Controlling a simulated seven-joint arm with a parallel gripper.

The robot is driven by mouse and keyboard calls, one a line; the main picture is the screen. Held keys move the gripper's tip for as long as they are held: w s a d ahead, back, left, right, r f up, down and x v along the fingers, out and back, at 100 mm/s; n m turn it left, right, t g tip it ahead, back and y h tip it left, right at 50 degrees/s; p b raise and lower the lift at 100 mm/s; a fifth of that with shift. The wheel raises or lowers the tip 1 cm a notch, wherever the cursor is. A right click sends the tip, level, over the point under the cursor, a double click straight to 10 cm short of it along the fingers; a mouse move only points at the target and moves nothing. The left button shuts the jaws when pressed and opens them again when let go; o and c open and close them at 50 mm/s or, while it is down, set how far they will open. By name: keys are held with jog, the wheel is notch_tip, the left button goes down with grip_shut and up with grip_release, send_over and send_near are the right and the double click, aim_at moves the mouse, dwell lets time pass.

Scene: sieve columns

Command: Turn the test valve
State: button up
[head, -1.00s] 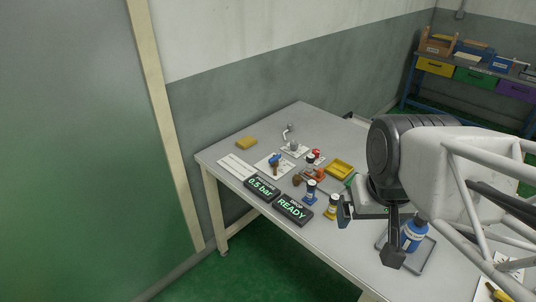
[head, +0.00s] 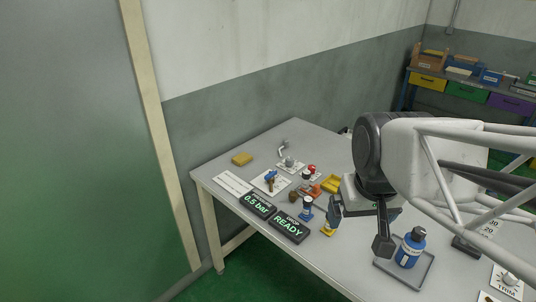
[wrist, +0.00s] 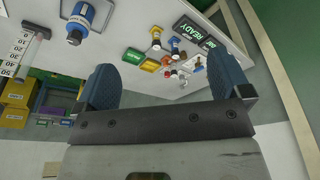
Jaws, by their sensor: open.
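A small valve with a blue handle (head: 270,178) stands on a white plate (head: 280,187) near the far left of the table. A grey metal fitting with a bent pipe (head: 285,156) stands on another white plate behind it. I cannot read which one is labelled as the test valve. My gripper (head: 358,229) is open and empty, above the table to the right of both and well apart from them. In the wrist view its two blue-grey fingers (wrist: 165,78) are spread, with nothing between them.
Displays reading "0.5 bar" (head: 257,204) and "READY" (head: 289,227) lie along the front edge. A blue bottle (head: 408,250) stands in a grey tray (head: 390,272). A yellow block (head: 242,159) lies behind.

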jog(key=w+a+n, duration=0.2)
jog(key=w, duration=1.2)
jog(key=n+g, duration=0.3)
jog(key=n, duration=0.3)
send_over(271, 173)
jog(key=f, duration=2.2)
jog(key=shift+s+d+f, duration=0.1)
jog(key=shift+s+d, duration=0.05)
jog(key=shift+s, duration=0.1)
jog(key=shift+w+a+f+n, duration=0.2)
jog(key=shift+w+f+n, duration=0.15)
jog(key=shift+f, duration=0.1)
jog(key=shift+f, duration=3.85)
jog(key=shift+c, duration=0.2)
